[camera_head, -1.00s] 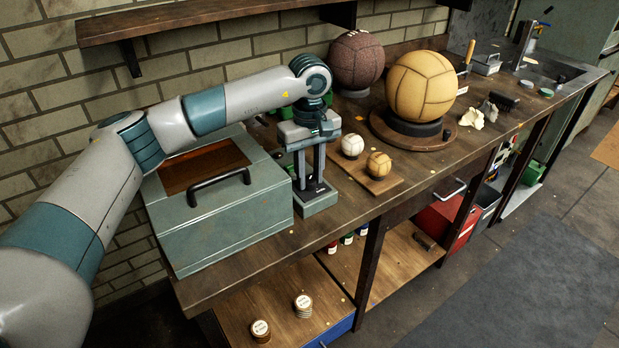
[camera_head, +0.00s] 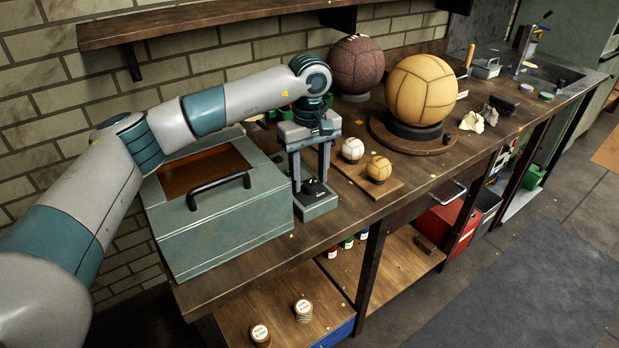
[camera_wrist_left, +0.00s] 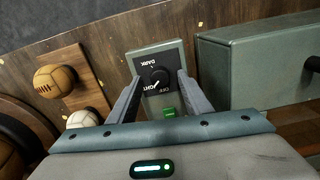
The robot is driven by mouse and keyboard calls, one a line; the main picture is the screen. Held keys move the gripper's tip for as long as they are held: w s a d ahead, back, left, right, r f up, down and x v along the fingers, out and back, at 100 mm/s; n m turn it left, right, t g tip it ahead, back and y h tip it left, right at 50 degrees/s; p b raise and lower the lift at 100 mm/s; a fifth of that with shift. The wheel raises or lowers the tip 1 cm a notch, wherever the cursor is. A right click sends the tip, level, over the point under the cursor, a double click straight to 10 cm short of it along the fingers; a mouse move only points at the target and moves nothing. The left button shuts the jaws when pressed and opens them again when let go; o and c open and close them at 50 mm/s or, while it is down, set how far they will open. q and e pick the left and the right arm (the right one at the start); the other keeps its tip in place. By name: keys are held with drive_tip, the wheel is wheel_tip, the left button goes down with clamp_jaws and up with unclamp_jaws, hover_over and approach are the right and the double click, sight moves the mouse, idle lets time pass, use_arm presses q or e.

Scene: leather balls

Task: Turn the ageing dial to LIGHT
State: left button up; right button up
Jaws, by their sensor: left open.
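The ageing dial (camera_head: 314,188) is a black knob on a small grey-green control box (camera_head: 318,207) beside the large green box. In the left wrist view the dial (camera_wrist_left: 158,77) shows white lettering: DARK on the upper side, LIGHT and OFF on the lower side. Which mark its pointer meets is too small to tell surely. My left gripper (camera_head: 311,182) points down over the control box, fingers spread on either side of the dial. In the left wrist view the left gripper (camera_wrist_left: 160,76) is open, with gaps between fingers and knob. My right gripper is not in view.
The green box (camera_head: 225,235) with a black handle and an amber window stands close on the left. Two small balls sit on a wooden board (camera_head: 370,186) on the right. A tan ball (camera_head: 421,88) and a brown ball (camera_head: 356,62) stand behind. A shelf (camera_head: 190,22) hangs above.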

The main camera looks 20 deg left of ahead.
sight(309, 184)
use_arm(q)
wheel_tip(309, 184, up, 17)
drive_tip(key=b, duration=0.2)
drive_tip(key=shift+f, duration=0.2)
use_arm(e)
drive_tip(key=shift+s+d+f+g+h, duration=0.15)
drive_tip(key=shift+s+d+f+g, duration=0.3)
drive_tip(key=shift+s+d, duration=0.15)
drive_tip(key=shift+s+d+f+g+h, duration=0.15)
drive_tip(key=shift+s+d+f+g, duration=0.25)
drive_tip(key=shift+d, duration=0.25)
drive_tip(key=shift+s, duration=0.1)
